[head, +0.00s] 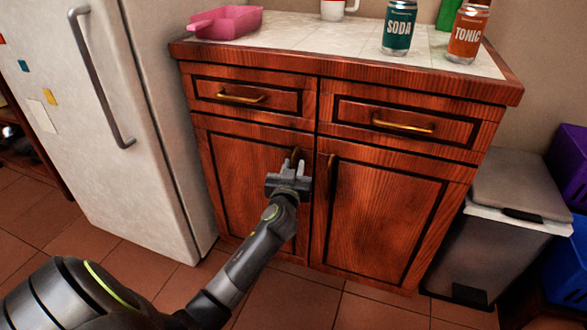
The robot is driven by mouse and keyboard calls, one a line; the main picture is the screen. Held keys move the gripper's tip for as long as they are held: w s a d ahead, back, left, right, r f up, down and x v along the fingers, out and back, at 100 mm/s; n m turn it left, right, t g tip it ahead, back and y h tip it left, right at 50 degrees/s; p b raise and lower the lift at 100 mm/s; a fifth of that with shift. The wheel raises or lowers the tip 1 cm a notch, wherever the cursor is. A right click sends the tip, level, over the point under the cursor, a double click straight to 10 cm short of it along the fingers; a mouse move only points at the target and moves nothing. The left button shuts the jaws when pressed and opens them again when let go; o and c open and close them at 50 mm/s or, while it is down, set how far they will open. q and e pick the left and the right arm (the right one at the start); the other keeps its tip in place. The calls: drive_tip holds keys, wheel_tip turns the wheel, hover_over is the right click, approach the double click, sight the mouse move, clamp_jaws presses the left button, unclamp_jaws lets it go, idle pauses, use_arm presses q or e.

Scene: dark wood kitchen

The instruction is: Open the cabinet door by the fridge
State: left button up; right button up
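The cabinet is reddish wood, with two drawers above two doors. Its left door (232,178), the one by the white fridge (125,110), looks closed. That door's bronze handle (295,155) is upright near its right edge. My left gripper (291,168) is at this handle, its two fingers a little apart. The handle's top shows just beyond the fingertips; its lower part is hidden. I cannot tell whether the fingers grip it. The right door (385,215) is closed, its handle (330,178) close to the right of my gripper. My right gripper is not in view.
The counter holds a pink tray (227,22), a white mug (335,9), a soda can (399,28) and a tonic can (467,33). A grey bin (500,245) stands right of the cabinet. Tiled floor (290,298) is clear in front of the doors.

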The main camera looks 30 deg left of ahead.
use_arm(q)
drive_tip(key=shift+w+a, duration=0.1)
drive_tip(key=shift+w, duration=0.1)
clamp_jaws()
idle(0.3)
